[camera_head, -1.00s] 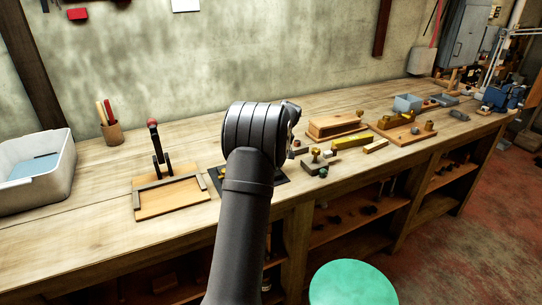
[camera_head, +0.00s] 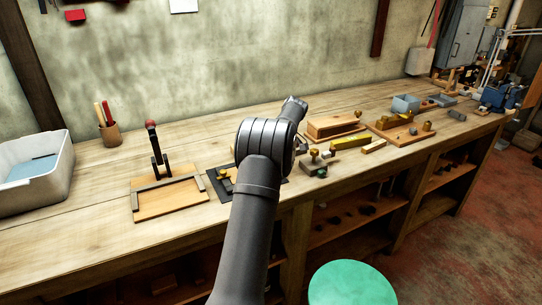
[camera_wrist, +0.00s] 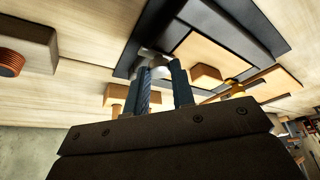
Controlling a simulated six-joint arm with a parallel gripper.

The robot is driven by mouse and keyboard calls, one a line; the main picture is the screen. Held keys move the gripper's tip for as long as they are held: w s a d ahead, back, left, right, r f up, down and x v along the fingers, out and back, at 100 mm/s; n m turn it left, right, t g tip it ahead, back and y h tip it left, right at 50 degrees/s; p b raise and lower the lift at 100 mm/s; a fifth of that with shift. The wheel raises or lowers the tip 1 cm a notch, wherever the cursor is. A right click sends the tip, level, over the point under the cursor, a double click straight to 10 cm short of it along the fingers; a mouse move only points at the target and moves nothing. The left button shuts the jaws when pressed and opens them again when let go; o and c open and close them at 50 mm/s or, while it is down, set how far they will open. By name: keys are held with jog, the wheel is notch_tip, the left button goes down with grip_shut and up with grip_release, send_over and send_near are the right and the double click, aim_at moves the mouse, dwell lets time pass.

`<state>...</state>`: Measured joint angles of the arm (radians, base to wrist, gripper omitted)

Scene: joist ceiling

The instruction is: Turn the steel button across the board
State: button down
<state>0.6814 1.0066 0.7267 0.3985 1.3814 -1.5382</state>
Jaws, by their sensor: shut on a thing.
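In the wrist view my gripper (camera_wrist: 165,77) has its two blue-grey fingers up against a small pale metal piece (camera_wrist: 157,62). The piece looks like the steel button, and the jaws are shut on it; the fingers cover part of it. It sits at the edge of a dark frame (camera_wrist: 246,22) around a pale wooden board (camera_wrist: 208,52). In the head view my arm hides the gripper, the button and much of the dark base (camera_head: 273,192) under them.
Wooden blocks (camera_wrist: 205,76) and a brass-coloured part (camera_wrist: 236,88) lie close to the fingers. In the head view a red-knobbed lever (camera_head: 151,124) on a framed board (camera_head: 168,203) stands left of my arm. A wooden box (camera_head: 333,130) and brass parts lie to the right.

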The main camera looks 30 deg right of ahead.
dwell(0.3)
jog(key=c, duration=1.2)
grip_release()
jog(key=shift+r, duration=0.1)
jog(key=v, duration=1.7)
jog(key=shift+d, duration=0.1)
jog(key=x, duration=1.7)
